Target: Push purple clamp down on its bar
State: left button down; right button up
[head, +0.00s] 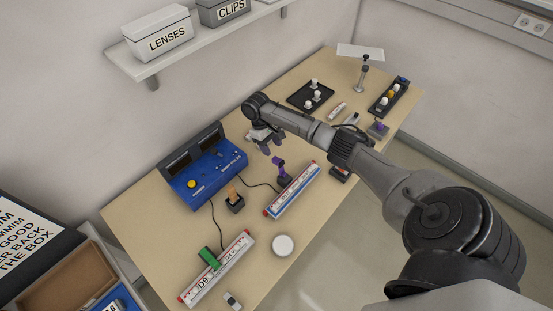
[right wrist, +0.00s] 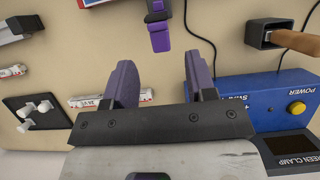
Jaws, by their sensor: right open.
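The purple clamp (head: 280,166) stands upright at the left long side of the white bar with blue and red edges (head: 292,191). In the right wrist view the clamp (right wrist: 160,38), purple with a dark middle, shows at the top, beyond and between the fingertips. Part of that bar (right wrist: 96,3) shows at the top edge there. I cannot tell how far down the clamp sits on the bar. My right gripper (head: 267,140) is open and empty, up and left of the clamp in the head view, apart from it. My left gripper is not in view.
A blue control box (head: 203,168) stands left of the gripper, with cables. A green clamp (head: 209,257) sits on another bar (head: 217,270) at the front. A holder with an orange-brown handle (head: 235,201), a white disc (head: 283,245) and a black tray (head: 310,96) also occupy the table.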

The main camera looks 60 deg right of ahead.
aim_at(277, 159)
jog(key=shift+x, duration=3.45)
jog(key=shift+d, duration=0.1)
grip_shut()
